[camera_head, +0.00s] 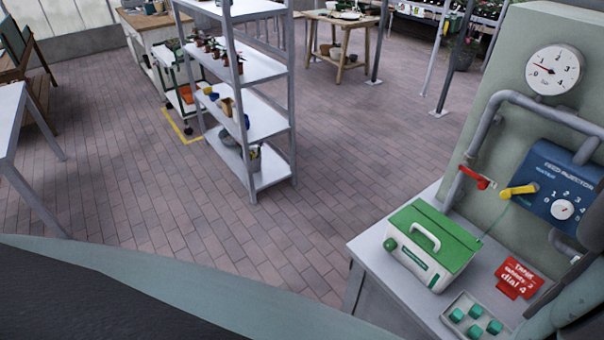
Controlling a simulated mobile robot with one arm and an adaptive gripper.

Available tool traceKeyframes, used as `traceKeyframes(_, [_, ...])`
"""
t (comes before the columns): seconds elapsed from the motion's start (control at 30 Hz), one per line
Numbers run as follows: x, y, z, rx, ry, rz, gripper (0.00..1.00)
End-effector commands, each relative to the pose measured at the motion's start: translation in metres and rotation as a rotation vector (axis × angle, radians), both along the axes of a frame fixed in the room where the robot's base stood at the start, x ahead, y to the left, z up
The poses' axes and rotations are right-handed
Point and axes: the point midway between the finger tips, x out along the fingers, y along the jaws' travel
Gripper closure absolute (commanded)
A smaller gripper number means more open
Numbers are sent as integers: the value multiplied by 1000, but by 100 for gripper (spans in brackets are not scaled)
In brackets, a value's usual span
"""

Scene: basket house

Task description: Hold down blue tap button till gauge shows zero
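A round white pressure gauge (554,69) with a red needle is mounted on the grey-green panel at the upper right. Its needle points left and slightly up, and the exact reading is too small to tell. A blue feed injector box (566,187) sits below it, with a white numbered dial (562,210). A red tap lever (475,177) and a yellow tap lever (520,191) stick out from the pipes to its left. I cannot make out a separate blue tap button. My gripper is not in view.
A green-lidded white box (432,247), a red sign card (517,279) and a tray with several green pieces (474,320) stand on the grey counter (376,262) under the panel. A metal shelf rack (262,122) stands mid-left. The brick floor between is clear.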

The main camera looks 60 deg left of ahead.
Motion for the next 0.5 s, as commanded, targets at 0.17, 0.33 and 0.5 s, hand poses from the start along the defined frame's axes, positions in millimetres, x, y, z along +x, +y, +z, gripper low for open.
traceKeyframes(0.17, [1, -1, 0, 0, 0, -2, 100])
traceKeyframes(0.33, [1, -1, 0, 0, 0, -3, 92])
traceKeyframes(0.5, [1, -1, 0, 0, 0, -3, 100])
